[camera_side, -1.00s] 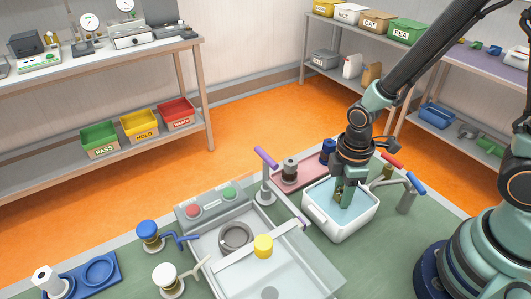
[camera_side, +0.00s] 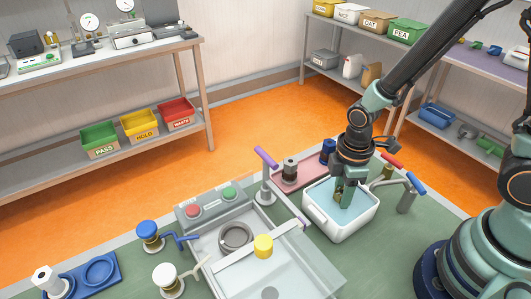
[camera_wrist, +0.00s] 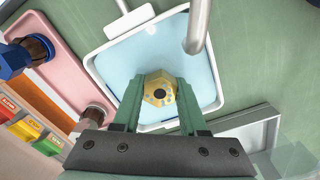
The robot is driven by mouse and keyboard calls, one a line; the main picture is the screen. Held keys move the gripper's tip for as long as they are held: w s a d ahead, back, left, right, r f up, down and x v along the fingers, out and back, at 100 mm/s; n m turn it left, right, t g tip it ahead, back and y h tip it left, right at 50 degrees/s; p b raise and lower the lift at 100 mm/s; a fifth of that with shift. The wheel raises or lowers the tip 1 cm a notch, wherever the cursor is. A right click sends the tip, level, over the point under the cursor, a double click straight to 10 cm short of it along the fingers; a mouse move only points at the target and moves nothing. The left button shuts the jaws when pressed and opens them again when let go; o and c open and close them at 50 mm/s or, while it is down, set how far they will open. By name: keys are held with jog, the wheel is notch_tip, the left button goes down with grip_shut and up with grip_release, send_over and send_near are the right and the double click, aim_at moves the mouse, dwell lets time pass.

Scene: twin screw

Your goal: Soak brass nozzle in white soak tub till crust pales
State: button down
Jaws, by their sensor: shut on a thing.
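The white soak tub (camera_side: 345,236) stands on the green bench and holds pale blue liquid. My gripper (camera_side: 345,203) points down into the tub. In the wrist view, my gripper (camera_wrist: 159,100) is shut on the brass nozzle (camera_wrist: 159,91), with one green finger on each side. The nozzle is gold with a dark centre hole ringed by small pale bluish spots, and it lies over the liquid inside the tub walls (camera_wrist: 92,75). In the side view the fingers mostly hide the nozzle. I cannot tell how deep it sits.
A pink tray (camera_side: 300,184) with a grey-topped part and a blue-topped part (camera_side: 328,150) stands behind the tub. A tap with red and blue handles (camera_side: 408,195) stands at the right. The grey basin (camera_side: 205,248) with a yellow-capped part (camera_side: 263,246) is at the left.

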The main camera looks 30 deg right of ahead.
jog(key=shift+r, duration=4.3)
